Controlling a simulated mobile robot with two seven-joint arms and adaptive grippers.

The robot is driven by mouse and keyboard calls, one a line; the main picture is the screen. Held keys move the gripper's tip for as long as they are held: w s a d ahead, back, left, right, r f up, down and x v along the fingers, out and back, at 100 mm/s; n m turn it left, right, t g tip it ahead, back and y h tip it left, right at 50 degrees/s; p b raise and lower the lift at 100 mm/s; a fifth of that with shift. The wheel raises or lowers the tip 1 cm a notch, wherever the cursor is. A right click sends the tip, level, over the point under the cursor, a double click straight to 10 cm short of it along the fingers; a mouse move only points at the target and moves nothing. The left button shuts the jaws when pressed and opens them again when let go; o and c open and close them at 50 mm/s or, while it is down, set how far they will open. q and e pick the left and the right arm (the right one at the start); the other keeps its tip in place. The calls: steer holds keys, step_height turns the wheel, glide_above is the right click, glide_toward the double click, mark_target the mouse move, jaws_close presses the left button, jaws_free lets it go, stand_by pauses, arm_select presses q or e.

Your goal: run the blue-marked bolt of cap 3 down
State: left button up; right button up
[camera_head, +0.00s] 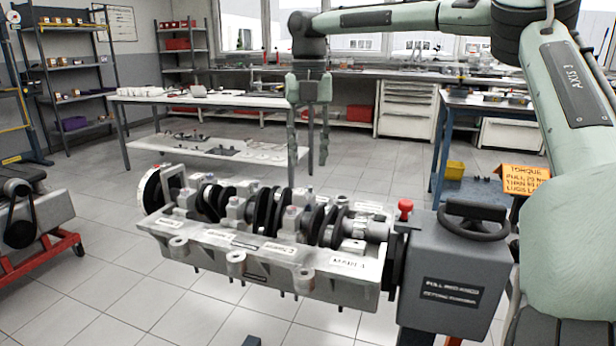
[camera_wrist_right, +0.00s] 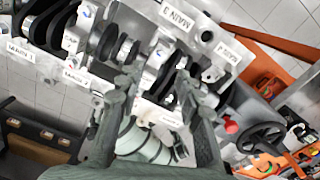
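The engine block (camera_head: 255,258) holds a crankshaft under several grey bearing caps with bolts on top. A cap (camera_head: 291,222) stands near the middle of the row. In the right wrist view, small blue marks (camera_wrist_right: 163,53) show on light cap faces; which belongs to cap 3 I cannot tell, and the bolt itself is too small to make out. My right gripper (camera_head: 308,150) hangs above the block, fingers pointing down, apart from the caps. In the right wrist view, its fingers (camera_wrist_right: 158,88) are spread with no bolt visible between them. My left gripper is out of view.
A grey gearbox-like housing (camera_head: 452,275) with a handwheel (camera_head: 476,219) and red knob (camera_head: 405,207) adjoins the block's right end. A torque sign (camera_head: 524,184) stands at right. Benches (camera_head: 215,98) and shelves stand behind. Free air surrounds the gripper above the caps.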

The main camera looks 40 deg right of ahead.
mark_target(309, 188)
step_height(309, 188, down, 6)
steer(key=shift+f, duration=0.15)
steer(key=shift+c, duration=0.3)
jaws_close()
